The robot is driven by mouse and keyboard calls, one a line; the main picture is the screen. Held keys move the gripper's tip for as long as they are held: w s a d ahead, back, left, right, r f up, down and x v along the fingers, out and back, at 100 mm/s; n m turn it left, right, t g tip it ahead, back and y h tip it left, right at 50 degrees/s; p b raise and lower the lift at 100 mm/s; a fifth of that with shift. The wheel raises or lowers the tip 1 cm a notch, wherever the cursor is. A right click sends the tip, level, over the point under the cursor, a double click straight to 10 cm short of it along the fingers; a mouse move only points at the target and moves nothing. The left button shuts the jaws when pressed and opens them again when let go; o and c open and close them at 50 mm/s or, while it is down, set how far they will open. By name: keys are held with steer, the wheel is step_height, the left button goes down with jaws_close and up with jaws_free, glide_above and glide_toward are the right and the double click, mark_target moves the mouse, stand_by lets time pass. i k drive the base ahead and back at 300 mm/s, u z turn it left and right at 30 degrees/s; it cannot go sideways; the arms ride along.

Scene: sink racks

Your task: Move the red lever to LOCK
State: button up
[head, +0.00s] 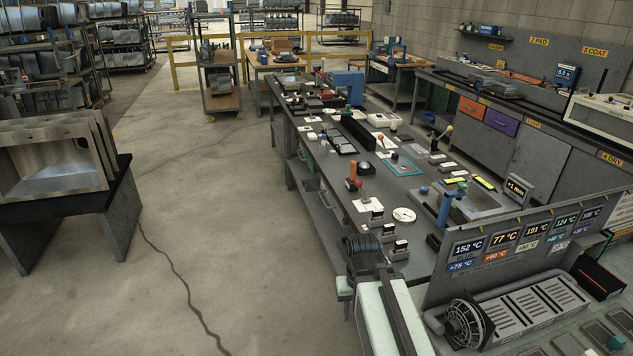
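A small lever with a red-orange handle (352,184) stands near the left edge of the long grey workbench (325,205). No LOCK lettering is readable at this distance, so I cannot tell the lever's position.
A panel of temperature displays (503,240) is at right. Small parts crowd the bench. Open concrete floor (225,220) lies left, beside a dark stand (70,215).

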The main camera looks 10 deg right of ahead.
mark_target(359, 183)
steer(key=u, duration=0.5)
steer(key=i, duration=1.2)
steer(key=u, duration=0.2)
steer(key=k, duration=0.9)
steer(key=u, duration=0.25)
steer(key=i, duration=0.6)
